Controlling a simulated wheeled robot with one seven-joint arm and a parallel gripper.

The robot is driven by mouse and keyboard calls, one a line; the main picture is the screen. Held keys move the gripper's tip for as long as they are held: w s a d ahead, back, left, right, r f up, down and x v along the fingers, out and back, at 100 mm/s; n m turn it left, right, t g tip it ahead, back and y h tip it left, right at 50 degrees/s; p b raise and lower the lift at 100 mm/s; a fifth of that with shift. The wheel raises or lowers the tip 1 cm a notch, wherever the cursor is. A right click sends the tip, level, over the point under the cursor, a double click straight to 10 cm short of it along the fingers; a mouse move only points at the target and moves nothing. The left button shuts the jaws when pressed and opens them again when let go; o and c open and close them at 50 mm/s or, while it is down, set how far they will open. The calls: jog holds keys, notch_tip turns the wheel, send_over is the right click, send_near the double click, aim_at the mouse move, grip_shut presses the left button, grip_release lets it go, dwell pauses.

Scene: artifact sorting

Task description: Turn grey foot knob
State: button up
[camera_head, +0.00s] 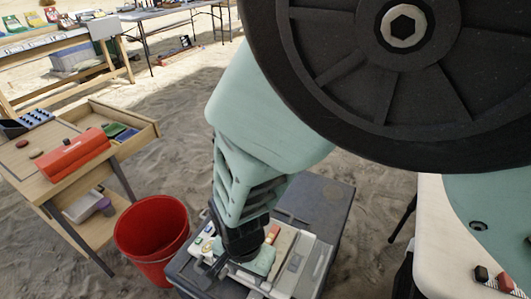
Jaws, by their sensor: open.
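I cannot pick out a grey foot knob for certain in this view. My gripper (238,264) reaches down at the end of my mint-green arm, over the top of a grey case-like stand (328,196) at the bottom middle. It is open, and its fingers are small and partly hidden by its dark wrist. A pale green piece (262,262) lies right by the fingers; I cannot tell whether they touch it. Grey and white long pieces (306,262) lie to the right of the gripper on the same stand. The arm hides part of the stand top.
A red bucket (152,232) stands on the sand left of the stand. Beyond it is a wooden workbench (141,128) with a red toolbox (66,154). A cream-coloured table (431,211) is at right. A large dark wheel-like disc (350,75) blocks the upper right.

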notch_tip(320, 180, down, 16)
jog(key=b, duration=1.6)
jog(key=shift+f+b, duration=0.2)
jog(key=shift+b, duration=0.2)
grip_shut()
